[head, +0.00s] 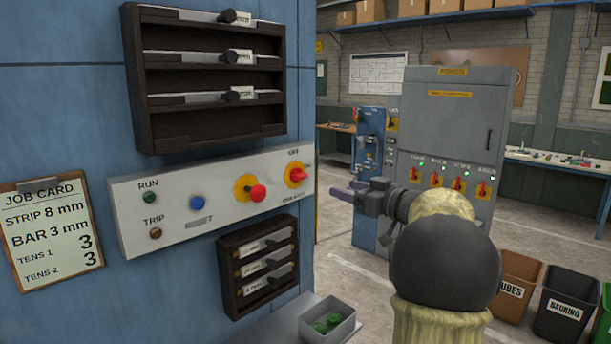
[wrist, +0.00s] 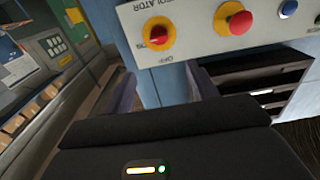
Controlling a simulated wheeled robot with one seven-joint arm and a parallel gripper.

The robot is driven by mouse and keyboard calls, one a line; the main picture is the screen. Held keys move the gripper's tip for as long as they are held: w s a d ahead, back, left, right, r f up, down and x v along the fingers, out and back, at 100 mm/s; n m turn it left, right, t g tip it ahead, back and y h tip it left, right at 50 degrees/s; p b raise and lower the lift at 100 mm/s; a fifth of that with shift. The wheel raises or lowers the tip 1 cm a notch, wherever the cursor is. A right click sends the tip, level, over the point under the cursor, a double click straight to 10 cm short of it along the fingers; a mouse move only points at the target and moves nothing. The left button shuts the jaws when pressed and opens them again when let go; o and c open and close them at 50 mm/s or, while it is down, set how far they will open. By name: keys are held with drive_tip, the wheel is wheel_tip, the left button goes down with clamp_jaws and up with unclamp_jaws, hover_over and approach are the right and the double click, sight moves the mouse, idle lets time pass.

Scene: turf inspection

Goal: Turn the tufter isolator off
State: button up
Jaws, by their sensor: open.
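A red rotary isolator switch on a yellow plate (head: 296,175) sits at the right end of the pale control panel (head: 170,185), with OFF printed above it. Its handle seems to lie roughly sideways, not clearly at OFF. The wrist view shows it upside down, with the isolator (wrist: 158,33) at upper left and the word ISOLATOR beside it. My gripper (head: 350,192) is open and empty, to the right of the panel and apart from it. In the wrist view its fingers (wrist: 163,90) stand apart, with the isolator beyond them.
A red mushroom button (head: 257,193) on yellow sits left of the isolator, beside a blue button (head: 197,203). Dark racks (head: 205,75) hang above and below (head: 260,265) the panel. A grey cabinet (head: 450,130) behind has several similar red switches with green lamps; their labels are unreadable.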

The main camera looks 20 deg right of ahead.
sight(304, 176)
drive_tip(key=p+x, duration=0.5)
drive_tip(key=x, duration=1)
drive_tip(key=shift+f, duration=0.1)
drive_tip(key=c, duration=1)
